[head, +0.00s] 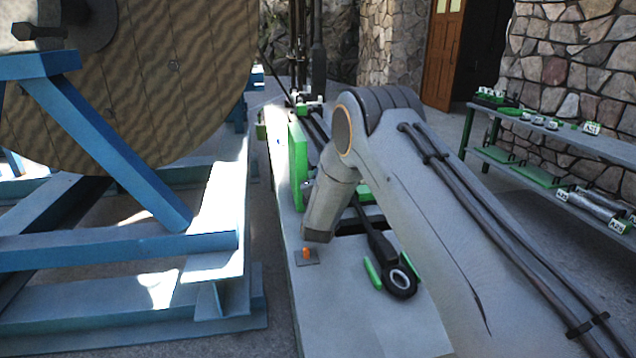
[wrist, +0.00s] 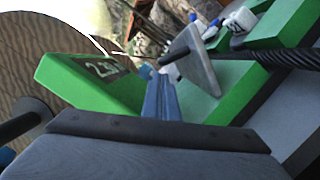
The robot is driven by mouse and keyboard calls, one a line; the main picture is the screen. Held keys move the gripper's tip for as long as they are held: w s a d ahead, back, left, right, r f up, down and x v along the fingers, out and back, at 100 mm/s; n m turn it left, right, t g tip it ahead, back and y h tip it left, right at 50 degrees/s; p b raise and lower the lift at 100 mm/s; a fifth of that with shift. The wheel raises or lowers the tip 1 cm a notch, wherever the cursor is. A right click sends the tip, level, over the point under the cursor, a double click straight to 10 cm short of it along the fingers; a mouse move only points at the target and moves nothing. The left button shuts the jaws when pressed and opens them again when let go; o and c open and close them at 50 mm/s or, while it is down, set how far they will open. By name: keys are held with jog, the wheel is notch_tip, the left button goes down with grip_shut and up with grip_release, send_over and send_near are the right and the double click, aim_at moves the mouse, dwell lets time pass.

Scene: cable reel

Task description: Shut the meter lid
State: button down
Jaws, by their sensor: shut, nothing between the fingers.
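An upright green panel (head: 298,165), which looks like the raised meter lid, stands on the left side of the grey bench in the head view. In the head view my arm hides the fingers and much of the meter.
A large wooden reel (head: 150,85) on a blue frame (head: 110,140) stands left. A dark cable (wrist: 240,55) runs beside a grey plate (wrist: 205,62). A black ring-ended tool (head: 400,280) lies on the bench (head: 350,320). A shelf (head: 560,140) stands right.

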jog(key=shift+w+a+r, duration=0.15)
jog(key=shift+w, duration=1.3)
